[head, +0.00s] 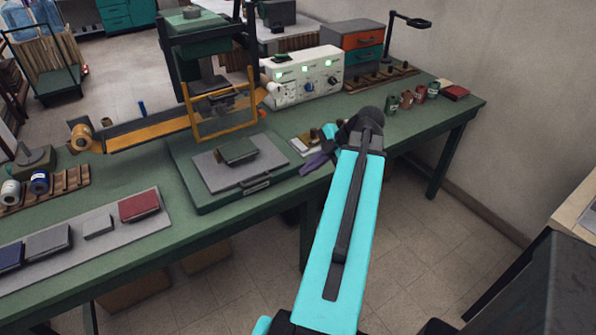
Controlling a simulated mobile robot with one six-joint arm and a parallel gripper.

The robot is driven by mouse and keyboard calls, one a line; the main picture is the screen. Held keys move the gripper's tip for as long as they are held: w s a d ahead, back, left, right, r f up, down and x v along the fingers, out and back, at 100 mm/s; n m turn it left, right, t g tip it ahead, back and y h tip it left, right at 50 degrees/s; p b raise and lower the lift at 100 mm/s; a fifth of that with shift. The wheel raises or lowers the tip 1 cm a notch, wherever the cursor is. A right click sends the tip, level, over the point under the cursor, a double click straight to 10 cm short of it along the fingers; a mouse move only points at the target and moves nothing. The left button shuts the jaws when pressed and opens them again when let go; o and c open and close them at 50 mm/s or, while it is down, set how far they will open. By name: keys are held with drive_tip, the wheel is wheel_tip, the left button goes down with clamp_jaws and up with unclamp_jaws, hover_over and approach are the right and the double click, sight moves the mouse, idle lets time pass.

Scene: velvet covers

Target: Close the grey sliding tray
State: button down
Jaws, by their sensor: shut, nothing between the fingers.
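The grey sliding tray (214,178) is pulled out toward the front from under the press (203,70). It lies flat on a green base, with a handle (256,181) on its front edge. A dark green book-like block (237,151) lies on it. My gripper (312,166) is to the right of the tray, apart from it, over the bench's front part. It is small and partly hidden by my arm; it is shut and empty.
An orange-framed guard (222,110) hangs at the press front, above the tray's rear. A white control box (301,76) stands behind. Several covers lie on a grey board (75,256) at left. Small jars (406,100) stand at right. Floor is free right of the bench.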

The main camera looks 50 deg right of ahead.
drive_tip(key=shift+w+a+f+p, duration=0.35)
drive_tip(key=shift+w+f+p, duration=0.6)
drive_tip(key=shift+w, duration=0.6)
drive_tip(key=shift+w+a+f+p, duration=0.4)
drive_tip(key=shift+w+f+p, duration=0.2)
drive_tip(key=shift+w+f, duration=0.8)
drive_tip(key=shift+w+a+f+p, duration=0.35)
drive_tip(key=shift+w+f+p, duration=0.55)
drive_tip(key=shift+w, duration=0.8)
